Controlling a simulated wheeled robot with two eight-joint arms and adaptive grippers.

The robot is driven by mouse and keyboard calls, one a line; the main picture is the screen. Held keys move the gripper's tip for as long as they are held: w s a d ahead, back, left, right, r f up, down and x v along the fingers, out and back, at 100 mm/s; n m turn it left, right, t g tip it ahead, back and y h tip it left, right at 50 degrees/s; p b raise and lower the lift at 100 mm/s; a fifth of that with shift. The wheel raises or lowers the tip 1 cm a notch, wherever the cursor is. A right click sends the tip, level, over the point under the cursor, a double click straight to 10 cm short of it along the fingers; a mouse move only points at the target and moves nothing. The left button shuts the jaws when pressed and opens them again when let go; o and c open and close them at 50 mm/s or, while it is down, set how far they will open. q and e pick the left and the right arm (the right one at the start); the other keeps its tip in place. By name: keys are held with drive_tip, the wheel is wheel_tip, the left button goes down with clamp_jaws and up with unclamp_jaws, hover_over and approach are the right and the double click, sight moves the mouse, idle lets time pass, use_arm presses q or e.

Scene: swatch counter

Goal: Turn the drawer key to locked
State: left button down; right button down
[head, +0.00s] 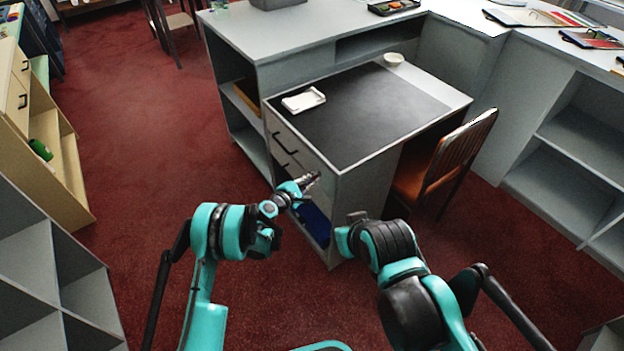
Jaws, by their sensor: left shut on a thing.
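The desk's drawers show on its left side, with dark handles on an upper drawer (282,130) and a drawer below it. My left gripper (309,181) is at the drawer front, near the desk's front corner. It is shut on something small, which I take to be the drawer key. The key is hidden by the fingers, so its angle cannot be read. My right arm is folded in front of the desk. Its gripper (356,217) is small and partly hidden, and its jaws cannot be made out.
The grey desk has a dark mat (365,112), a white tray (303,100) and a white bowl (393,59). A blue thing (313,221) sits low in the desk. A wooden chair (447,165) stands at its right. Red carpet (150,130) is clear at left.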

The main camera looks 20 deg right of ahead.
use_arm(q)
drive_tip(key=n+g, duration=0.1)
drive_tip(key=n, duration=0.1)
drive_tip(key=n+g, duration=0.3)
drive_tip(key=n, duration=0.2)
drive_tip(key=shift+w+r+g+h, duration=0.1)
drive_tip(key=shift+w+g+h, duration=0.2)
drive_tip(key=shift+g, duration=0.1)
drive_tip(key=shift+s+n, duration=0.1)
drive_tip(key=shift+n, duration=0.2)
idle(0.3)
drive_tip(key=c, duration=1.6)
unclamp_jaws()
drive_tip(key=shift+c, duration=0.2)
drive_tip(key=shift+a, duration=0.1)
drive_tip(key=v, duration=1.2)
